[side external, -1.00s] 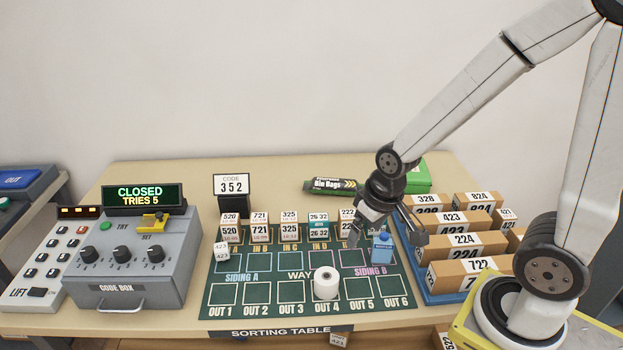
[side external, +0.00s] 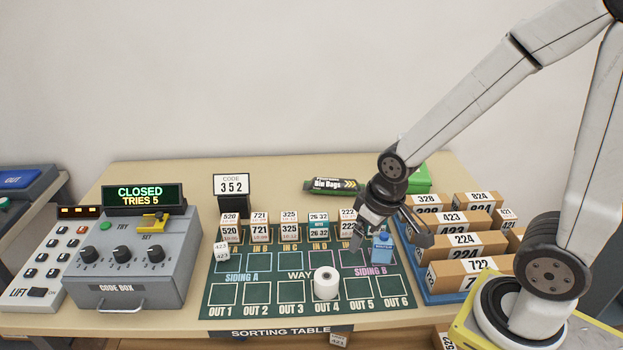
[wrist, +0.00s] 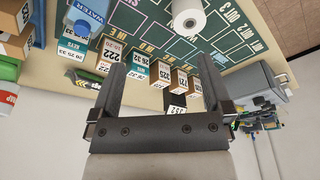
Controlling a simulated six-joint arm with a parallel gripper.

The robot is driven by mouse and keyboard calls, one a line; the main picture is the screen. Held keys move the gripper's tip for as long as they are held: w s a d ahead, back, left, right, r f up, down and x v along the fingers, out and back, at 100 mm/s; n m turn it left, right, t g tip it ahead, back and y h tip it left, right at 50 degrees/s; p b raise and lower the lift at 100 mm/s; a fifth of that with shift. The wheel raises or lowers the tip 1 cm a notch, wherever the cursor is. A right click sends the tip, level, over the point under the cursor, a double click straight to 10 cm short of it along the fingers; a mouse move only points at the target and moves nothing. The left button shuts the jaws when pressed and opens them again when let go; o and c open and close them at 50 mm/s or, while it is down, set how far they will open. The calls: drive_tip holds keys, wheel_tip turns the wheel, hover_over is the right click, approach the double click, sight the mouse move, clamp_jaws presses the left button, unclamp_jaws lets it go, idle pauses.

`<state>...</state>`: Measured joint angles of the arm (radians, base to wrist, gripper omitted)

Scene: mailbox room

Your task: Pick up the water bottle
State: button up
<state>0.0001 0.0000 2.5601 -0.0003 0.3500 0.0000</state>
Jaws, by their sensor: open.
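The water bottle (side external: 382,247) is a small blue bottle standing upright on the green sorting mat (side external: 232,293), near the SIDING B label. My gripper (side external: 392,245) is open and empty in the side view, close above and around the bottle's place; I cannot tell there how near the fingers are. In the wrist view my gripper (wrist: 150,75) has two dark fingers spread wide, with the bottle to the left of them.
Small numbered boxes (side external: 289,228) stand in rows behind the mat's middle. A white paper roll (side external: 326,283) stands at OUT 4. A blue tray (side external: 425,290) of brown parcels lies to the right. A bin bags roll (side external: 330,186) and a green box (side external: 419,177) lie behind.

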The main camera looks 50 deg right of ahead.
idle(0.3)
drive_tip(key=m+t+y, duration=0.4)
drive_tip(key=m+y, duration=0.7)
drive_tip(key=m, duration=1.3)
approach(382, 248)
drive_tip(key=shift+w+d+r, duration=0.15)
drive_tip(key=shift+w+r, duration=0.25)
drive_tip(key=shift+w, duration=0.25)
drive_tip(key=shift+w+a+f+m+t, duration=0.3)
drive_tip(key=shift+w+a+f+t, duration=0.15)
drive_tip(key=shift+w+a, duration=0.2)
drive_tip(key=shift+f, duration=0.1)
